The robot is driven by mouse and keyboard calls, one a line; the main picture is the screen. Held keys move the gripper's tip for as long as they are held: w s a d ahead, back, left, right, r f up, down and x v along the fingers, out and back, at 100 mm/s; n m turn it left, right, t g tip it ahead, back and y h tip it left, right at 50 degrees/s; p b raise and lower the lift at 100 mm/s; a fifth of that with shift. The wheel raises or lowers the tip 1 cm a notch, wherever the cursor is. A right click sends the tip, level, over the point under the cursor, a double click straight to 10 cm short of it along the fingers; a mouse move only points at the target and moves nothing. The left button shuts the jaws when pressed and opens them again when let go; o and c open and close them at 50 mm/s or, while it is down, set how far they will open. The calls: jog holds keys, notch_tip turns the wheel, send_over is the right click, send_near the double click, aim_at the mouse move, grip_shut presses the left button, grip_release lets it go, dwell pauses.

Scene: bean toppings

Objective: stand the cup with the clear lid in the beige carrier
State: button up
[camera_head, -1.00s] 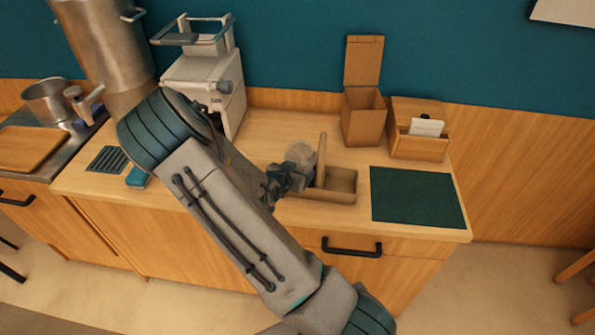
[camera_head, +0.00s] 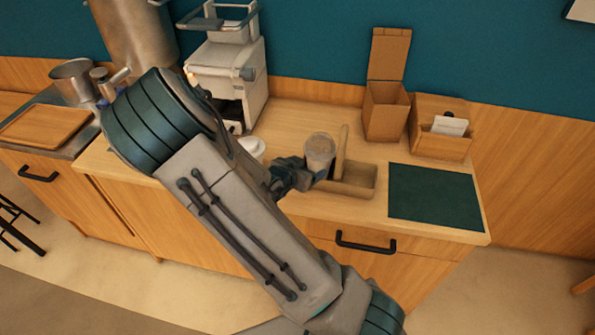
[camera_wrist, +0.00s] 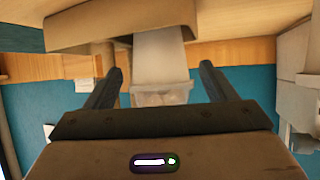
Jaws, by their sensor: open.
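The cup with the clear lid (camera_head: 320,153) stands upright at the left part of the beige carrier (camera_head: 357,192), left of its upright handle. It appears to be in the left compartment, but its base is hidden in the head view. My gripper (camera_head: 306,172) is open, just left of the cup. In the upside-down wrist view, the cup (camera_wrist: 160,62) shows between and beyond my two spread fingers (camera_wrist: 160,85), with gaps at both sides. Its lid points down in the picture and its base end overlaps the carrier (camera_wrist: 90,28).
A white cup (camera_head: 252,147) shows partly behind my arm. A dark green mat (camera_head: 435,197) lies right of the carrier. An open cardboard box (camera_head: 386,112) and a wooden holder (camera_head: 440,145) stand behind. A grey machine (camera_head: 228,75) stands at the back left.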

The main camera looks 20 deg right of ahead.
jog(key=s+a+r+n+g+y, duration=0.1)
jog(key=s+a+r+n+y, duration=0.2)
jog(key=a+r+y, duration=0.4)
jog(key=s+a+r+n+y, duration=0.2)
jog(key=a+r+y, duration=0.15)
jog(key=a, duration=0.45)
jog(key=s+d+r+n+g, duration=0.1)
jog(key=s+d+r+n, duration=0.1)
jog(key=s+r, duration=0.3)
jog(key=s+d+r+n+g, duration=0.1)
jog(key=s+r, duration=0.4)
jog(key=s, duration=0.6)
jog(key=d+n, duration=0.1)
jog(key=n, duration=0.1)
jog(key=shift+s+d+r+n+h, duration=0.15)
jog(key=shift+s+r+n+h, duration=0.15)
jog(key=shift+n+h, duration=0.1)
jog(key=shift+w+f, duration=0.1)
jog(key=shift+f, duration=0.45)
